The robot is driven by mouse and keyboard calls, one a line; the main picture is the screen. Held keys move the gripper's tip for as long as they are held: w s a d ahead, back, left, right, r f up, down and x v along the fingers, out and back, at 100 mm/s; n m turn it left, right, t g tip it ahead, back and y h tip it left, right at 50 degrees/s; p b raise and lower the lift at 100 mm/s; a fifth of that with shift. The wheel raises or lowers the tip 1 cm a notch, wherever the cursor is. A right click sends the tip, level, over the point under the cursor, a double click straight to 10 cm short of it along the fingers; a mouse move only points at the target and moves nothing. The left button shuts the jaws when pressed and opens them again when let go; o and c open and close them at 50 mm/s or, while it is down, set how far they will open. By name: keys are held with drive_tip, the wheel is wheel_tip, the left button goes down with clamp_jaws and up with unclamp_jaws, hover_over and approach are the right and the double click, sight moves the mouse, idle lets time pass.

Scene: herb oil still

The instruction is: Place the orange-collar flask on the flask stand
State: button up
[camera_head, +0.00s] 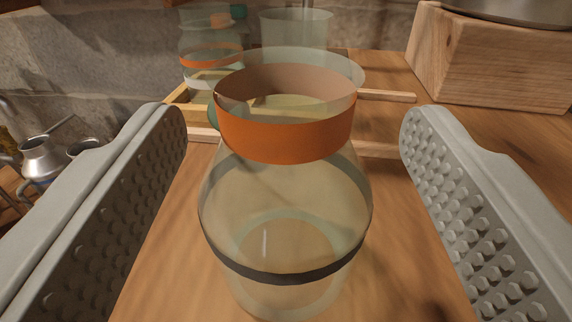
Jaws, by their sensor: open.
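A clear glass flask with a wide orange collar (287,136) and a dark band round its belly stands upright on the wooden table, in the middle of the view. My gripper (292,122) is open, with one ridged finger on each side of this flask. A gap shows between the flask and each finger, so neither appears to touch it. A second glass vessel (212,62) at the back left also has an orange band, with a white band below it. I cannot tell for sure which piece is the flask stand; a low wooden frame (387,96) lies behind the near flask, partly hidden by it.
A clear glass beaker (297,27) stands at the back. A large wooden block (490,62) with a metal vessel (515,8) on it stands at the back right. Metal jugs (43,160) are at the far left, beyond the table edge. A stone wall closes the back.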

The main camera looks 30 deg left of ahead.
drive_tip(key=shift+x, duration=2.55)
drive_tip(key=shift+a+r, duration=0.1)
drive_tip(key=shift+r, duration=0.1)
clamp_jaws()
